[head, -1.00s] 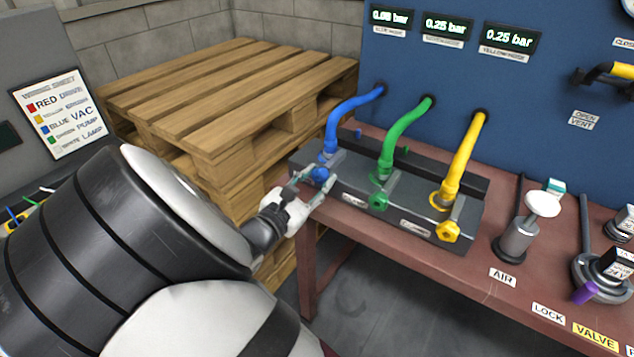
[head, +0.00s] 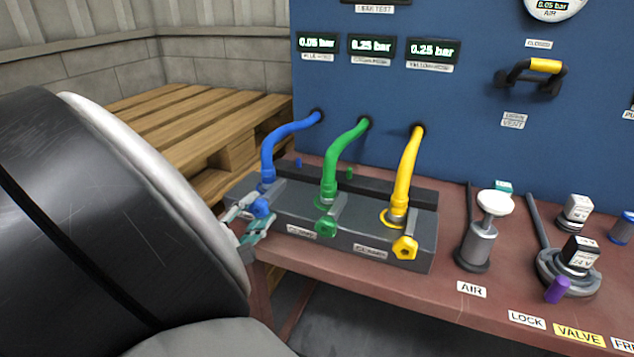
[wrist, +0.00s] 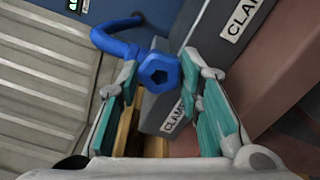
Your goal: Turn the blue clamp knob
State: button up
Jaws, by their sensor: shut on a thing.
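The blue clamp knob (head: 261,208) is on the front left of the dark clamp block (head: 350,250), below the blue hose (head: 285,140). My gripper (head: 250,217) is at the knob, with one finger on each side. In the wrist view the knob (wrist: 159,72) sits between the teal-padded fingertips of my gripper (wrist: 158,82), which is shut on it. My arm hides the area left of the block in the head view.
The green knob (head: 326,226) and yellow knob (head: 405,247) sit to the right on the same block. An air pump (head: 481,240) and a purple-handled valve (head: 558,290) stand further right on the red bench. Wooden pallets (head: 190,125) are behind left.

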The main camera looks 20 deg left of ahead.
jog(key=shift+s+f+m+b, duration=0.1)
jog(key=shift+m+b, duration=0.3)
jog(key=o, duration=1.2)
jog(key=shift+c, duration=0.2)
jog(key=s, duration=0.7)
jog(key=shift+s+a, duration=0.2)
jog(key=shift+a, duration=0.1)
